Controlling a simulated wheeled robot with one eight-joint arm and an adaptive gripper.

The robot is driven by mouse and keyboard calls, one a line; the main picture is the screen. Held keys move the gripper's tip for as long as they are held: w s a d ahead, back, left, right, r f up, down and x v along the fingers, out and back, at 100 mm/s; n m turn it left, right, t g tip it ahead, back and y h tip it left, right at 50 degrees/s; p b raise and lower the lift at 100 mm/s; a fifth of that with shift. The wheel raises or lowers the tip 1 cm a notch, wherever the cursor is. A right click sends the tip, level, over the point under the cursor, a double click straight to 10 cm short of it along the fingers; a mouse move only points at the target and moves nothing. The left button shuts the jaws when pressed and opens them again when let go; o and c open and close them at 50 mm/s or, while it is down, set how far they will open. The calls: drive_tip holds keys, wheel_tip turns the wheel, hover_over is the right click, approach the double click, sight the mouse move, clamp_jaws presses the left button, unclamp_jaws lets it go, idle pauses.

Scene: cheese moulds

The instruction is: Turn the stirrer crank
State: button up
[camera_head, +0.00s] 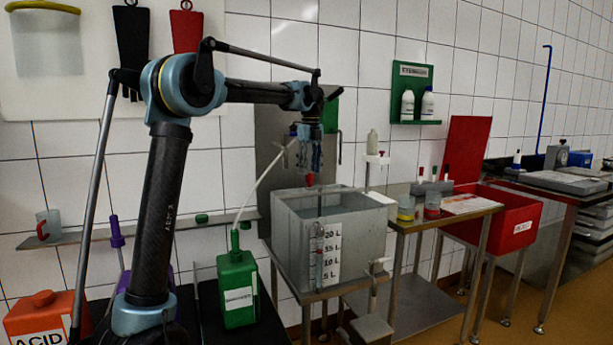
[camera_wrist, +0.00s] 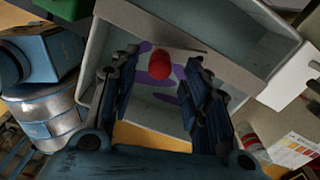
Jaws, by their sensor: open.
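The stirrer crank shows as a red knob (camera_head: 310,179) above the grey vat (camera_head: 345,215) with a litre scale on its front. In the wrist view the red knob (camera_wrist: 161,66) appears between the fingers of my gripper (camera_wrist: 160,58), near the fingertips. The fingers are open, with gaps beside the knob. In the head view my gripper (camera_head: 309,158) points down just above the knob. I cannot tell whether the knob is level with the fingertips or below them. Purple shapes (camera_wrist: 158,72) show inside the vat behind the knob. The rest of the crank is mostly hidden.
A green canister (camera_head: 238,290) with a long pale rod stands left of the vat. An orange acid container (camera_head: 45,318) is at far left. A side table (camera_head: 450,212) with small cups stands right, beside a red bin (camera_head: 512,215). A bracket bar (camera_wrist: 165,42) crosses the vat.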

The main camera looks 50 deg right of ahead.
wheel_tip(320, 180, up, 8)
drive_tip(key=shift+r, duration=0.2)
drive_tip(key=shift+c, duration=0.3)
